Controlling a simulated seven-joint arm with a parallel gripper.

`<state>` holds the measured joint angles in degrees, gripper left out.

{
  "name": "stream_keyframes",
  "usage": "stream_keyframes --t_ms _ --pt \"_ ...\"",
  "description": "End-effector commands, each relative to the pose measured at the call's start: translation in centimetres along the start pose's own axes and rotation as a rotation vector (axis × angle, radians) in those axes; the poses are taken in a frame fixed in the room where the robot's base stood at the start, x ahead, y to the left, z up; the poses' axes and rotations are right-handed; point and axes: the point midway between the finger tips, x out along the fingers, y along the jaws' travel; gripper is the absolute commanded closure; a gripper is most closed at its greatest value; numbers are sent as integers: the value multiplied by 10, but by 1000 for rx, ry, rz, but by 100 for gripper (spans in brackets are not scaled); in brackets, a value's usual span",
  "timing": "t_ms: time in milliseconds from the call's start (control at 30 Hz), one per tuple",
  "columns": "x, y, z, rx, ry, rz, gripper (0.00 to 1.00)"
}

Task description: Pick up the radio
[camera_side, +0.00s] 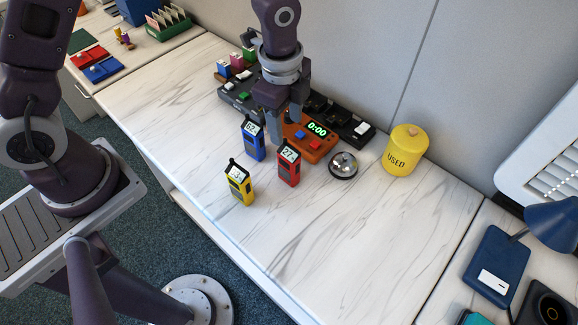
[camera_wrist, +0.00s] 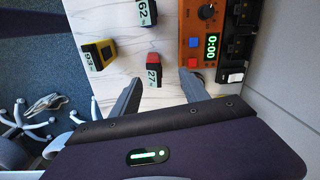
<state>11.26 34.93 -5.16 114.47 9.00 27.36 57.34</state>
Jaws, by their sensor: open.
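Three radios stand upright on the marble-patterned table. The blue radio (camera_side: 253,140) is marked 62, the red radio (camera_side: 289,163) is marked 27, and the yellow radio (camera_side: 240,184) stands nearest the front edge. In the wrist view the red radio (camera_wrist: 154,70) is just beyond and between the fingers, the yellow one (camera_wrist: 97,55) is to the left, and the blue one (camera_wrist: 148,12) is at the top. My gripper (camera_side: 284,123) is open and empty, above the table behind the red and blue radios.
An orange timer box (camera_side: 312,146) reading 0:00 stands behind the radios, close to my gripper. Dark charger racks (camera_side: 240,100) line the wall. A silver bell (camera_side: 343,166) and a yellow "USED" canister (camera_side: 405,150) stand to the right. The front right of the table is clear.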

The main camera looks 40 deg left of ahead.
Motion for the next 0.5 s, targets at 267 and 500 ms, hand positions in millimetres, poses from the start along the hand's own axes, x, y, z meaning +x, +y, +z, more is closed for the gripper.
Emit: stream_keyframes --t_ms 267,500 --pt "67 9 -16 195 -1 67 47" --pt "106 17 -12 193 -3 71 47"
